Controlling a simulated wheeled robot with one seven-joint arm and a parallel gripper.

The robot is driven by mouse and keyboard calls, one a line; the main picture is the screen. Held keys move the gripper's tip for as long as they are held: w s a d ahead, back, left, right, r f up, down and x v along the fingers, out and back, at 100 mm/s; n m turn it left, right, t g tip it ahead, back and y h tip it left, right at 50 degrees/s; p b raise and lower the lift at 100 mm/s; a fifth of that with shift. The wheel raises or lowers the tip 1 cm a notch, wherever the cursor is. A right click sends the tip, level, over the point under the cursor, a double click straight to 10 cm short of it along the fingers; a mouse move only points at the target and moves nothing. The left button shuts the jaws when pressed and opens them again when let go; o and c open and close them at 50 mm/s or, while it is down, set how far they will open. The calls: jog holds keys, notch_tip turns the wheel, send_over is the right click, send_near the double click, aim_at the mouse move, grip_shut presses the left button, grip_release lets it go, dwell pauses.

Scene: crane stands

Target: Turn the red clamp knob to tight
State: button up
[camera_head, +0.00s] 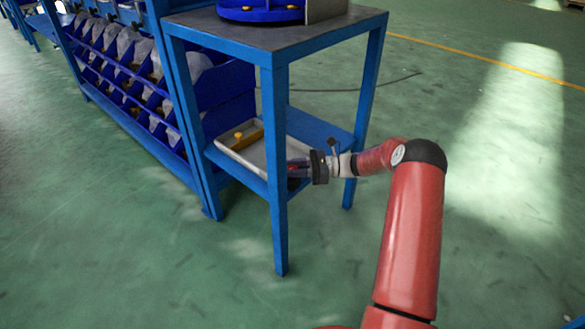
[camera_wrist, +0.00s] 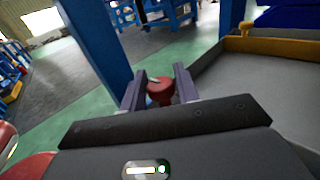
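The red clamp knob (camera_wrist: 160,92) shows in the wrist view, with a light mark across its top. It lies between the two purple-grey fingers of my gripper (camera_wrist: 160,80) and nearly fills the gap. I cannot tell whether the fingers press on it or stand just clear of it. In the head view my gripper (camera_head: 298,168) reaches in at the lower shelf of the blue stand, beside the front leg. The knob cannot be made out there. Any tight marking is not visible.
The blue stand (camera_head: 281,206) has its front leg close to my gripper. A grey tray (camera_head: 262,165) with a yellow-handled piece (camera_head: 241,136) lies on the lower shelf. A blue bin rack (camera_head: 120,75) stands at left. The green floor at right is clear.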

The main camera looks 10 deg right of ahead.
jog(key=c, duration=0.5)
jog(key=shift+r+m+t, duration=0.1)
jog(key=shift+m+t, duration=0.2)
jog(key=shift+t, duration=0.2)
jog(key=m+t+h+p, duration=0.1)
jog(key=t, duration=0.1)
jog(key=shift+s+m+t, duration=0.1)
jog(key=shift+m+t, duration=0.2)
jog(key=shift+m, duration=0.1)
jog(key=m+t+h+p, duration=0.1)
jog(key=m+t, duration=0.1)
jog(key=t, duration=0.1)
jog(key=shift+m+t+h, duration=0.3)
jog(key=shift+h, duration=0.1)
jog(key=m+t+h, duration=0.4)
jog(key=shift+a+t, duration=0.1)
jog(key=shift+t, duration=0.2)
jog(key=shift+m+t+h, duration=1)
jog(key=shift+m+h, duration=0.4)
jog(key=shift+h, duration=0.7)
jog(key=o, duration=1)
jog(key=shift+c, duration=0.2)
